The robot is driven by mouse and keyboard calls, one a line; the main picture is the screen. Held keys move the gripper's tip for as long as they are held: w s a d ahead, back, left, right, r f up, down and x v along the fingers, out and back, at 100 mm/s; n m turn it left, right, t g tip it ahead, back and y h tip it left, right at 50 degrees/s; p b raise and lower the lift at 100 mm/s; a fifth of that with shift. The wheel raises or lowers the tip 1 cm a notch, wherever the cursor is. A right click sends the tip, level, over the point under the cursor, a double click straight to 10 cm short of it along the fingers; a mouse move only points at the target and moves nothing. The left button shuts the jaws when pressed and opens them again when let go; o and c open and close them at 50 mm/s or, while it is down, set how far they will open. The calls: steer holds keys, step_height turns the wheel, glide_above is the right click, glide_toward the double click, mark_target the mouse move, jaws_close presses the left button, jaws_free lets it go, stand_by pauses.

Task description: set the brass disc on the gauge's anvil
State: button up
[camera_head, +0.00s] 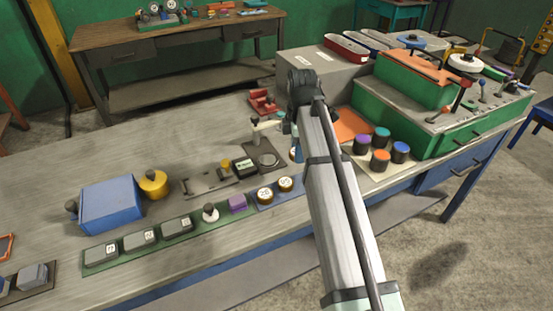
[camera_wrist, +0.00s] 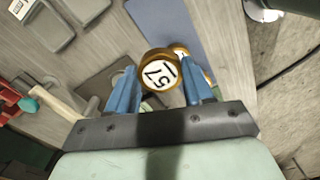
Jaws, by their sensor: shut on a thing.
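My gripper (camera_wrist: 160,70) is shut on a brass disc (camera_wrist: 160,74) with a white numbered face, held between the blue fingers in the wrist view. In the head view my gripper (camera_head: 297,150) is largely hidden by my arm, and a bit of brass (camera_head: 293,155) shows there. The gauge (camera_head: 256,135) stands on the bench just left of my gripper, with a pale lever on its post. A round grey pad on its base, seemingly the anvil (camera_head: 268,160), looks bare. In the wrist view the gauge base (camera_wrist: 98,86) is partly behind the left finger.
Two numbered brass discs (camera_head: 265,195) (camera_head: 285,183) sit on a blue mat. A small black box (camera_head: 245,167) and a grey plate (camera_head: 208,182) lie left of the gauge. The left bench (camera_head: 50,195) has bare room.

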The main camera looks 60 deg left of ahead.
glide_above(268, 159)
steer(key=d, duration=0.4)
steer(key=shift+a+m, duration=0.5)
steer(key=shift+a, duration=1.35)
steer(key=shift+f, duration=4.45)
steer(key=shift+f, duration=0.15)
steer(key=o, duration=1.3)
step_height(268, 159, up, 12)
steer(key=shift+r, duration=0.2)
